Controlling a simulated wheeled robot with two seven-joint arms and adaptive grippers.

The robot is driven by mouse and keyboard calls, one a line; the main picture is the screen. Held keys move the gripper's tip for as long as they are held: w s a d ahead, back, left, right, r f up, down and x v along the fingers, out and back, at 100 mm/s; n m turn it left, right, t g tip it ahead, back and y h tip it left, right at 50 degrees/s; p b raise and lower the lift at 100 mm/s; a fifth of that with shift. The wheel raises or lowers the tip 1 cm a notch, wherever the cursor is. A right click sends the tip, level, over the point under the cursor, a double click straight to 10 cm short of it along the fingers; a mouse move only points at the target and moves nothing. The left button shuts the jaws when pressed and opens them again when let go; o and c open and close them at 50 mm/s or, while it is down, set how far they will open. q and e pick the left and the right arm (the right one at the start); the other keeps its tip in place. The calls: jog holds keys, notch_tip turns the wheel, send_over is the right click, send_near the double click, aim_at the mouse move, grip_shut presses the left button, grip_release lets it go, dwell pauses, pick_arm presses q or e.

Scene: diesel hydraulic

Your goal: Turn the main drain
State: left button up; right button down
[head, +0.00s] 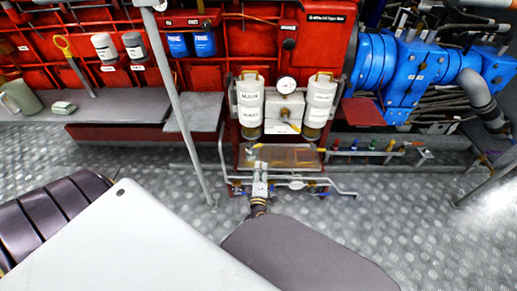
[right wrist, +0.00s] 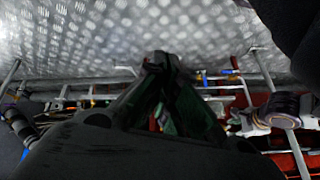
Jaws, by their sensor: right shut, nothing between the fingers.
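The filter unit (head: 284,110) has pipes and small valves along its bottom. A blue handle (head: 237,190) shows there at the left. No readable label marks which valve is the main drain. My left gripper (head: 260,178) is in front of the unit's lower pipes; it is too small to tell open from shut or whether it touches a handle. In the right wrist view my right gripper (right wrist: 161,60) is shut and empty, with its fingertips against a background of patterned floor. A blue valve handle (right wrist: 230,72) shows to the right of its tips.
A row of coloured taps (head: 362,146) lies right of the unit. A grey post (head: 183,105) stands left of it. Red machinery (head: 265,40) fills the back, with blue pump housings (head: 408,75) at right. The metal floor (head: 125,155) is open at left.

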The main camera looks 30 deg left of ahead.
pick_arm(q)
jog(key=shift+s+a+f+n+g+y, duration=0.1)
jog(key=shift+a+n+g, duration=0.05)
jog(key=shift+n, duration=1.35)
jog(key=shift+s+a+f+n+g+y, duration=0.1)
jog(key=shift+a+f+n, duration=0.05)
jog(key=shift+n, duration=1.35)
jog(key=shift+s+a+f+n+g+y, duration=0.1)
jog(key=shift+a+n+g, duration=0.05)
jog(key=shift+n, duration=1.35)
pick_arm(e)
jog(key=shift+s+d+f+g, duration=0.2)
jog(key=shift+s+f+g, duration=0.1)
jog(key=shift+s, duration=0.3)
pick_arm(q)
jog(key=shift+w, duration=0.15)
